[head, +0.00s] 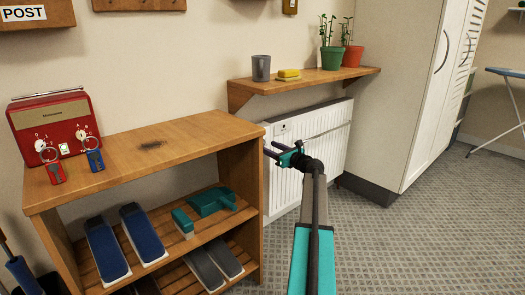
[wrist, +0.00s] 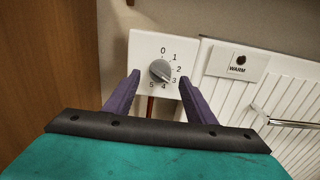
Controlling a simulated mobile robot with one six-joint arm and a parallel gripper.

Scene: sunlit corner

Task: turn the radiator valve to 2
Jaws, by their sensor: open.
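In the wrist view, the radiator valve's grey round knob (wrist: 160,71) sits on a white plate (wrist: 141,50) marked 0 to 5. The knob's pointer mark appears to face near 3, though it is small. My gripper (wrist: 160,76) is open, its two purple fingers on either side of the knob. A gap shows on both sides; whether the fingertips reach the knob's depth is unclear. In the head view, my gripper (head: 270,150) is at the left end of the white radiator (head: 315,140); the knob cannot be made out there.
A wooden shelf unit (head: 150,150) stands close left of my gripper. A wall shelf (head: 320,84) with a grey mug (head: 261,68), sponge and plants is above the radiator. In the wrist view, a WARM label plate (wrist: 238,62) is right of the valve. Open floor (head: 410,235) lies right.

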